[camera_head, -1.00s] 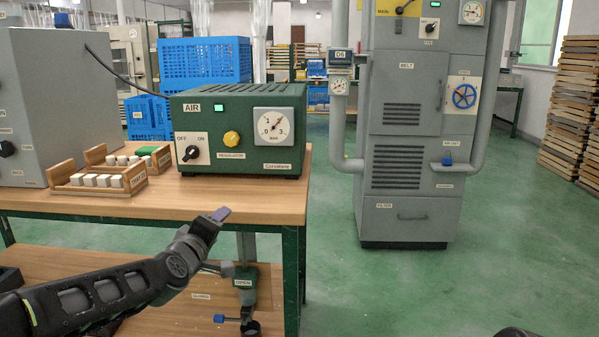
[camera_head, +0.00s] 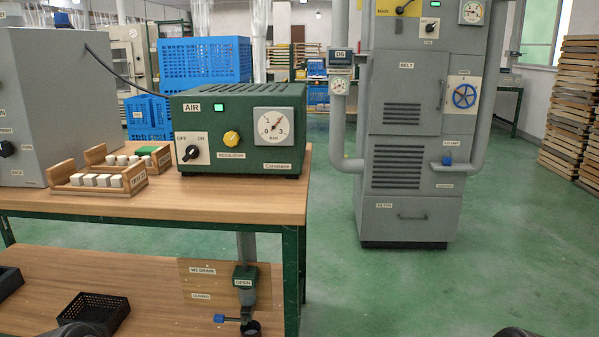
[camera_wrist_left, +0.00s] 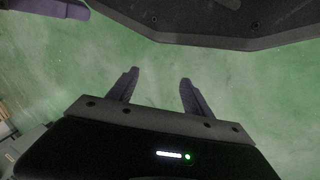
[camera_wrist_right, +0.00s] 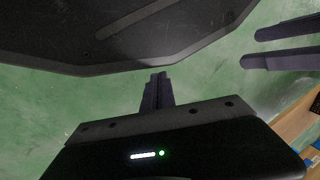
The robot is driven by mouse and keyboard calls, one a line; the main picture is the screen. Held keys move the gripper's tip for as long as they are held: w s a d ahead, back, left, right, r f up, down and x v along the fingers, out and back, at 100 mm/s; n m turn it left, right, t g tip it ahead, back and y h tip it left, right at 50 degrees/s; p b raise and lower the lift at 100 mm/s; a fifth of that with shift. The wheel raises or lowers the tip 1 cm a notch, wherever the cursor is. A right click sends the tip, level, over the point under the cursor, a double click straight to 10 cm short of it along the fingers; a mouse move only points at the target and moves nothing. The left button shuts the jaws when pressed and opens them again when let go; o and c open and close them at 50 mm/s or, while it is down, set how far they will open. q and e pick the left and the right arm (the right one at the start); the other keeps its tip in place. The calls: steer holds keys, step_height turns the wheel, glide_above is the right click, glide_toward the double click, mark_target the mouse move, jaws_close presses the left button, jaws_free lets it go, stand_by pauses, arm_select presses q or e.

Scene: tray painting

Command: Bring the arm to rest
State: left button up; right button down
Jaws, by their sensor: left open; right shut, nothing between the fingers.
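My left gripper (camera_wrist_left: 158,88) shows in the left wrist view with its two fingers apart and nothing between them, above the green floor. My right gripper (camera_wrist_right: 158,80) shows in the right wrist view with its fingers together and nothing held, also over the floor. In the head view neither gripper's fingers show; only dark rounded parts of my arms appear at the bottom edge. The fingers of the opposite gripper also show at the upper right of the right wrist view.
A wooden-topped bench (camera_head: 240,205) carries the green AIR box (camera_head: 238,130) and a wooden tray (camera_head: 128,186) of pale blocks. A black basket (camera_head: 92,312) sits on the lower shelf. A grey cabinet (camera_head: 408,215) stands behind right. The green floor (camera_head: 480,285) is clear at right.

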arm_select(q)
steer(key=s+f+g, duration=0.1)
steer(key=s+f, duration=0.1)
steer(key=s, duration=0.2)
step_height(320, 180, up, 32)
steer(key=s+d+p, duration=0.1)
steer(key=d+p, duration=0.1)
steer(key=p, duration=2.9)
arm_select(e)
step_height(320, 180, up, 31)
steer(key=s+a, duration=0.1)
steer(key=s, duration=0.1)
steer(key=shift+s+a+r+g, duration=0.2)
steer(key=shift+a+g, duration=0.1)
steer(key=shift+a, duration=0.1)
arm_select(q)
steer(key=shift+f, duration=0.25)
arm_select(e)
steer(key=shift+w+f, duration=0.1)
steer(key=shift+f, duration=0.05)
